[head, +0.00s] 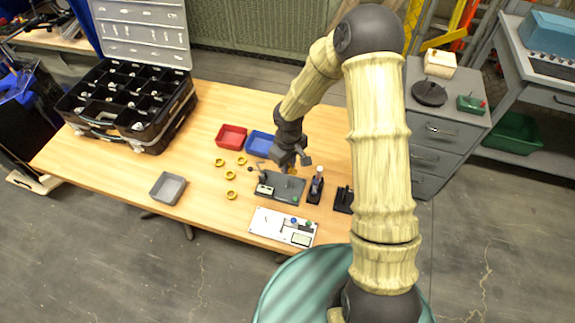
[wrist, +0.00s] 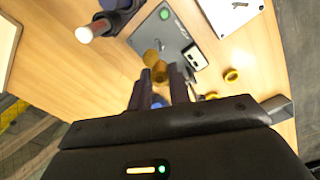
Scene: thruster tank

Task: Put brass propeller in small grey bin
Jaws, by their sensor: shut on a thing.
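My gripper (head: 290,160) is above the grey fixture plate in the middle of the table, pointing down. In the wrist view my gripper (wrist: 159,76) is shut on the brass propeller (wrist: 152,58), which shows as a gold piece between and just beyond the fingertips. In the head view the propeller is a small gold spot mostly hidden by the gripper. The small grey bin (head: 168,188) stands at the table's front left, apart from the gripper, and looks empty. A corner of it shows at the right of the wrist view (wrist: 281,106).
The grey fixture plate (head: 290,190) lies under the gripper. Several yellow rings (head: 231,195) lie between it and the grey bin. Red (head: 231,136) and blue (head: 258,143) bins stand behind. A black stand (head: 316,188) is right, a white panel (head: 270,224) in front, a black organizer case (head: 130,110) far left.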

